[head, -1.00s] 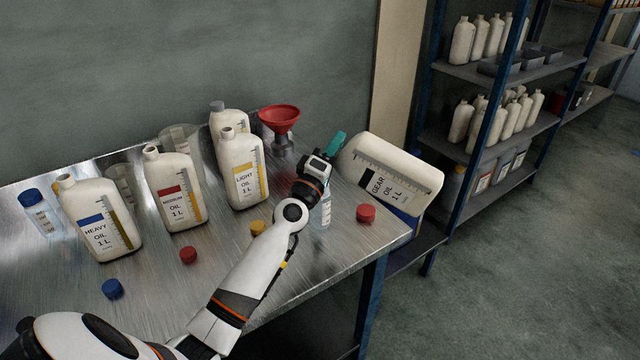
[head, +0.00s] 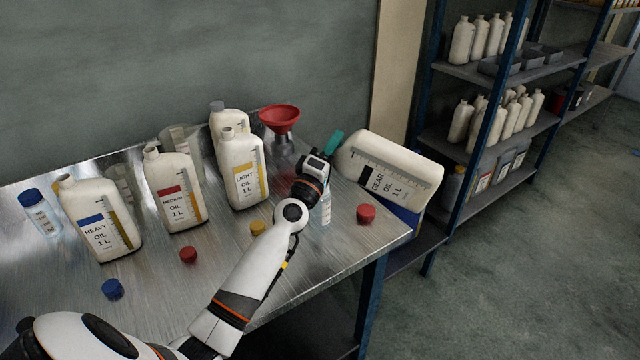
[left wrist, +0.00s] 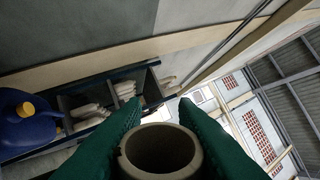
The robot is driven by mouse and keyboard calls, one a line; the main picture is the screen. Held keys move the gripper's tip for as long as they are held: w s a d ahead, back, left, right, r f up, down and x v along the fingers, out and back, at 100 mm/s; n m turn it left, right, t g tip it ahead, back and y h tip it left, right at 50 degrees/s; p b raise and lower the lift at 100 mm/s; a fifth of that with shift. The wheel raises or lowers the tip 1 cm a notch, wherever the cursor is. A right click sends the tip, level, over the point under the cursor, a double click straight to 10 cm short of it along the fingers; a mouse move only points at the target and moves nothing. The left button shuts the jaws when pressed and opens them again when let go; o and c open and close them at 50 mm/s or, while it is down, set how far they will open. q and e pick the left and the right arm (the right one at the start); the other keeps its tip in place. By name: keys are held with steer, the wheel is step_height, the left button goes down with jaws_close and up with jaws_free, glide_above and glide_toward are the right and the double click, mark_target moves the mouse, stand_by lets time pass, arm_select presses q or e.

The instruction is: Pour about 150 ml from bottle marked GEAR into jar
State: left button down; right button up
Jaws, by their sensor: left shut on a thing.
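The white GEAR bottle (head: 400,165) is tilted far over, almost on its side, above the table's right end. In the left wrist view the round open mouth of the bottle (left wrist: 160,152) sits between the two green fingers. A clear graduated jar (head: 322,210) stands on the table below the gripper, partly hidden by my wrist. The mouth is hidden in the head view, and I cannot see any oil stream or the jar's level. My right gripper is not in view.
HEAVY (head: 98,222), MEDIUM (head: 178,190) and LIGHT (head: 242,168) bottles stand left on the metal table (head: 200,285). A red funnel (head: 281,120) is behind the gripper. Loose caps lie in front, including a red one (head: 366,213). A shelf rack (head: 510,75) stands right.

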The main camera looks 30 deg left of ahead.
arm_select(q)
steer(key=shift+a+r+n+y, duration=0.15)
steer(key=shift+a+n+y, duration=0.25)
steer(key=shift+n, duration=0.4)
stand_by(1.4)
steer(key=shift+n+y, duration=0.6)
steer(key=shift+n, duration=0.4)
stand_by(3.1)
